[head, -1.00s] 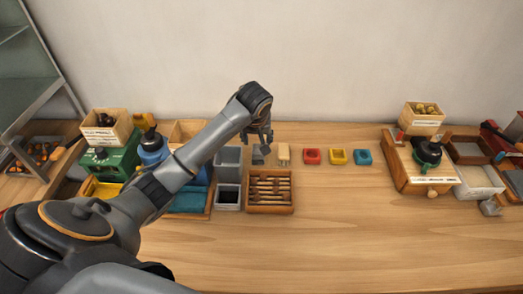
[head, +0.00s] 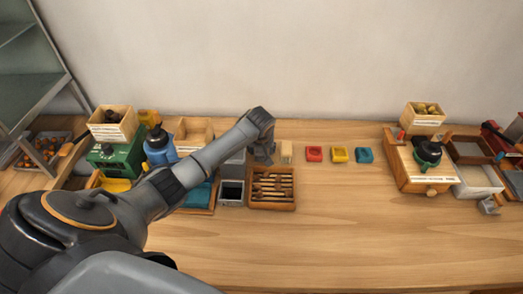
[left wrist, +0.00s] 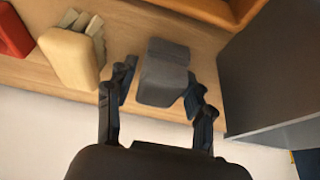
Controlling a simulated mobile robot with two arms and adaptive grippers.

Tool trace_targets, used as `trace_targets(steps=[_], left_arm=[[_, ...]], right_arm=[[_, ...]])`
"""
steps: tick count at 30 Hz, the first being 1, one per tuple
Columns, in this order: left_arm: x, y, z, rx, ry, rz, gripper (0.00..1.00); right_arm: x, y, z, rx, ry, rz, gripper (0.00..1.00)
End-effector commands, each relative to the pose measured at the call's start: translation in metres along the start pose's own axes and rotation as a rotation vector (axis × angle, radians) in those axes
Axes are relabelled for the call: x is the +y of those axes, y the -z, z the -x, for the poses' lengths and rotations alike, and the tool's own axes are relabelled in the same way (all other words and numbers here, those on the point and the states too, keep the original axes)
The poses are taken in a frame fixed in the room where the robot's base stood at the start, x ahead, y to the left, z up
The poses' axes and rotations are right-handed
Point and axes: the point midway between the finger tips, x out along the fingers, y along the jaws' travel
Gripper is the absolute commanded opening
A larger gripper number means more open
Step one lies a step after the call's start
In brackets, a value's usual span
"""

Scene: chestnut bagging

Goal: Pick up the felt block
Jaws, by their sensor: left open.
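The felt block, which I take to be the grey block (left wrist: 165,72), lies on the wooden table between the two fingers of my left gripper (left wrist: 160,86) in the left wrist view. The fingers are open, one on each side of it, with a gap showing on the left side; contact on the right side is hard to tell. In the head view my left gripper (head: 263,159) reaches down at the back of the table and hides the block. My right gripper is not in view.
A pale brush-like block (head: 286,152) stands just right of the gripper, then red (head: 314,154), yellow (head: 339,155) and blue (head: 364,155) pieces. A wooden tool tray (head: 272,204) lies in front, a grey bin (head: 231,193) to the left. The table's front middle is clear.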

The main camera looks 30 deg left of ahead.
Motion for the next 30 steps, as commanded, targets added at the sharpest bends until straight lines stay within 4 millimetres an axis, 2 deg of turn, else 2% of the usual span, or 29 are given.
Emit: trace_targets(steps=[5,9,11,12,23,30], left_arm=[[0.000,0.000,0.000,0.000,0.000,0.000,0.51],[0.000,0.000,0.000,0.000,0.000,0.000,0.22],[0.000,0.000,0.000,0.000,0.000,0.000,0.10],[0.000,0.000,0.000,0.000,0.000,0.000,0.07],[0.000,0.003,0.005,0.001,-0.001,0.000,0.07],[0.001,0.012,0.032,0.003,-0.002,-0.001,0.07]], right_arm=[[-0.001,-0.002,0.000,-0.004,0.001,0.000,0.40],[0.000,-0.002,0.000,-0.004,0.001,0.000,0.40],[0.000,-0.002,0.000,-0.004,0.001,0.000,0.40],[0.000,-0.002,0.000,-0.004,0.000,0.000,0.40],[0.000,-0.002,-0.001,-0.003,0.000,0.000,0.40],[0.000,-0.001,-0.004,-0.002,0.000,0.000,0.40]])
